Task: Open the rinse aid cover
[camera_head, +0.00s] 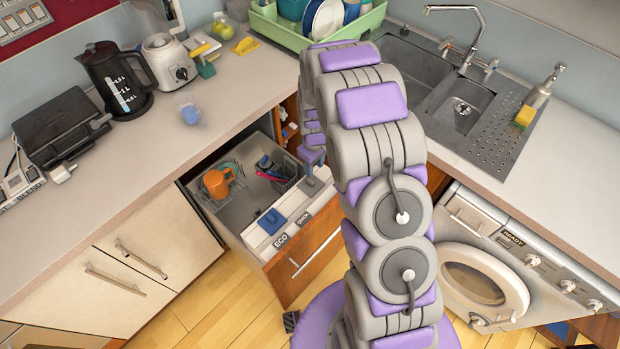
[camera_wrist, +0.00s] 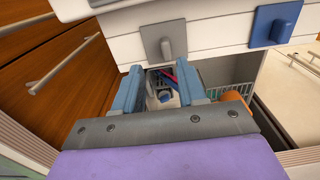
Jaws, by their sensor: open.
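The open dishwasher drawer has a white inner ledge (camera_head: 262,237) with two flat covers on it. The blue cover (camera_head: 271,221) has a raised handle and also shows at the upper right of the wrist view (camera_wrist: 277,23). The grey cover (camera_wrist: 163,41), with a raised tab, lies left of it in the wrist view. I cannot tell from any label which is the rinse aid cover. My gripper (camera_wrist: 160,70) is open and empty, its two blue-grey fingers apart and pointing toward the grey cover. In the head view my arm hides much of the gripper.
The drawer holds an orange mug (camera_head: 216,183), which also shows beside my gripper in the wrist view (camera_wrist: 233,97), and a rack with cutlery. The counter (camera_head: 120,185) edges the left; a washing machine (camera_head: 480,265) stands right.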

